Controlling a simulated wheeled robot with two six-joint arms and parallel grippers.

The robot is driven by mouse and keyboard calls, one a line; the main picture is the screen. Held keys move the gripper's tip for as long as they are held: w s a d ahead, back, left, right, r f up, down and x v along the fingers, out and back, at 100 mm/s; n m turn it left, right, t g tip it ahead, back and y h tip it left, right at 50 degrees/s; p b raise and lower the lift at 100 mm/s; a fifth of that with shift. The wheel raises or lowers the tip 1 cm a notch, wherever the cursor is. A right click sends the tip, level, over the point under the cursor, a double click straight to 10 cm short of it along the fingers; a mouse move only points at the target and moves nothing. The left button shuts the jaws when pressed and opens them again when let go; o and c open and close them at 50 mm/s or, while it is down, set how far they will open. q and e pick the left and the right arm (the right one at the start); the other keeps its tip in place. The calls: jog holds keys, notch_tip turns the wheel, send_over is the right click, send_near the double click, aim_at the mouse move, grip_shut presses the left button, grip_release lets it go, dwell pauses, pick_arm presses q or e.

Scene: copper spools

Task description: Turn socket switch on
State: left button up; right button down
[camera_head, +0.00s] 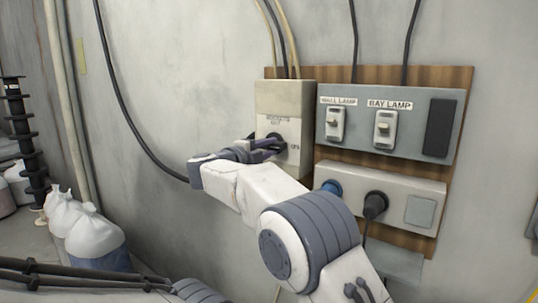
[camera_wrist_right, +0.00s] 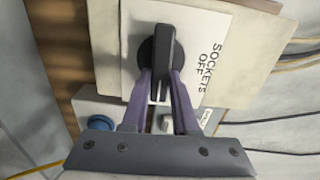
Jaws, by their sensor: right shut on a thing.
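The socket switch is a beige box (camera_head: 284,105) on the wall board, with a black rotary knob (camera_head: 279,138) on its front. An ON mark is printed to the knob's right. In the right wrist view, the knob (camera_wrist_right: 160,55) sits beside the printed words SOCKETS OFF (camera_wrist_right: 208,68). Its raised bar runs straight up and down in that picture, which is about level on the wall. My right gripper (camera_head: 272,147) is shut on this bar; its two fingers (camera_wrist_right: 161,88) press its sides. My left gripper is not in view.
Right of the box, a grey panel (camera_head: 410,112) carries the WALL LAMP switch (camera_head: 335,123) and BAY LAMP switch (camera_head: 385,129). White sacks (camera_head: 97,235) stand at left.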

jog(key=shift+a+f+m, duration=0.1)
jog(key=shift+f+m, duration=0.15)
jog(key=shift+m, duration=0.15)
jog(key=c, duration=0.7)
grip_release()
jog(key=shift+c, duration=0.2)
jog(key=shift+o, duration=0.3)
jog(key=shift+r, duration=0.1)
jog(key=shift+s, duration=0.1)
jog(key=b+v, duration=0.2)
jog(key=v, duration=0.8)
jog(key=shift+s+b, duration=0.15)
jog(key=shift+b, duration=0.15)
jog(key=shift+a, duration=0.1)
